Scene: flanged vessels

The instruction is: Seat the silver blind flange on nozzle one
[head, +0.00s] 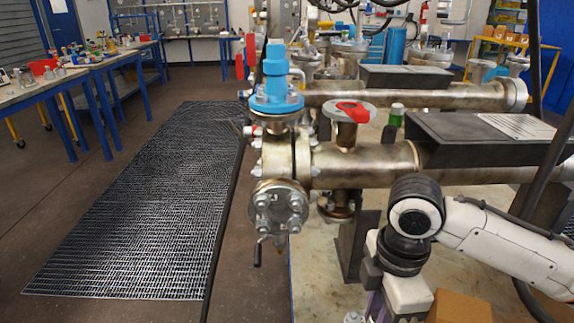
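A metal vessel (370,165) lies horizontally on the bench. At its left end a round silver bolted flange (281,212) faces me. A blue flanged fitting (275,95) stands on top of this end. An upward nozzle flange (346,113) with a red piece on it is just right of that. I cannot tell which opening is nozzle one or whether the bolted silver disc is the blind flange named. My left gripper is out of view.
A second horizontal vessel (430,95) lies behind the first. A brown box (460,307) is at the bottom edge beside my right arm. A dark block (480,140) sits on the vessel. Floor grating (140,200) lies left; blue-legged tables (80,85) stand beyond it.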

